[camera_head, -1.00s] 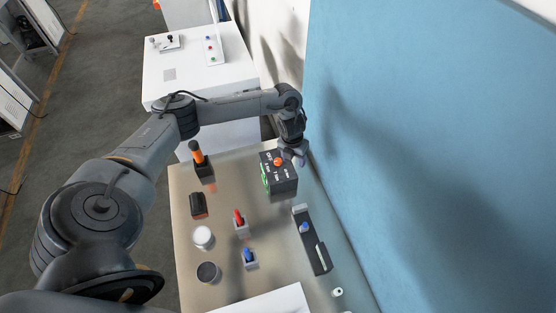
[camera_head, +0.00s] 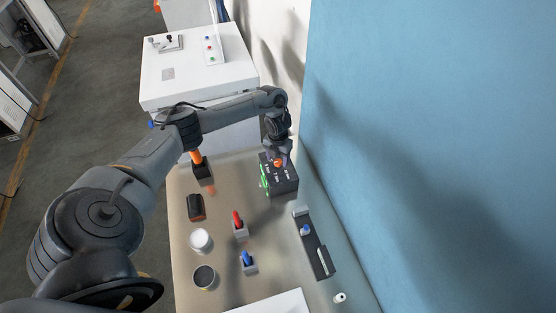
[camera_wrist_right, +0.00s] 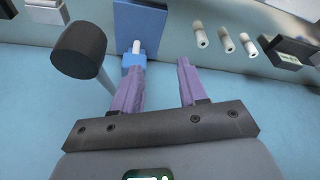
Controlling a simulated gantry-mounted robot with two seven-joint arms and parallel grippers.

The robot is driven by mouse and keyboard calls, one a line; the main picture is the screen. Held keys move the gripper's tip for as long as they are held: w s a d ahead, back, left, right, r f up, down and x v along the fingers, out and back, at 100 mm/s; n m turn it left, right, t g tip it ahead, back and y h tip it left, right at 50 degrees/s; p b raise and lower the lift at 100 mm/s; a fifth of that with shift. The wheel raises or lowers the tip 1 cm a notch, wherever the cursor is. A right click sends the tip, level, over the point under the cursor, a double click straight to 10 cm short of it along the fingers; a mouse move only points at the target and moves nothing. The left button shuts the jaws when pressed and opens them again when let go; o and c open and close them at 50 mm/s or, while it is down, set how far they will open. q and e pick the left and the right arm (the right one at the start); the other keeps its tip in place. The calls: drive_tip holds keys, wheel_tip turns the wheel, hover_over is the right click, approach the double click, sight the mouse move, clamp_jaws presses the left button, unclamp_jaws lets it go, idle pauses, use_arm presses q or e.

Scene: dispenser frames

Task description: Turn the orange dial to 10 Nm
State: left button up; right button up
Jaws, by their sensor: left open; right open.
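The orange dial (camera_head: 278,163) sits on top of a dark box (camera_head: 284,187) with white markings and a green patch on its left side. The markings are too small to read. My left gripper (camera_head: 277,157) is open, pointing down at the dial from its far side. I cannot tell whether its fingers touch the dial. My right gripper (camera_wrist_right: 160,85) shows only in the right wrist view, open and empty, with purple fingers in front of a light blue surface. The dial is not in that view.
A blue wall (camera_head: 430,150) borders the right side. A white cabinet (camera_head: 190,75) stands behind.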

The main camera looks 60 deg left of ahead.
use_arm(q)
drive_tip(key=shift+f, duration=0.65)
drive_tip(key=shift+c, duration=0.2)
drive_tip(key=c, duration=1)
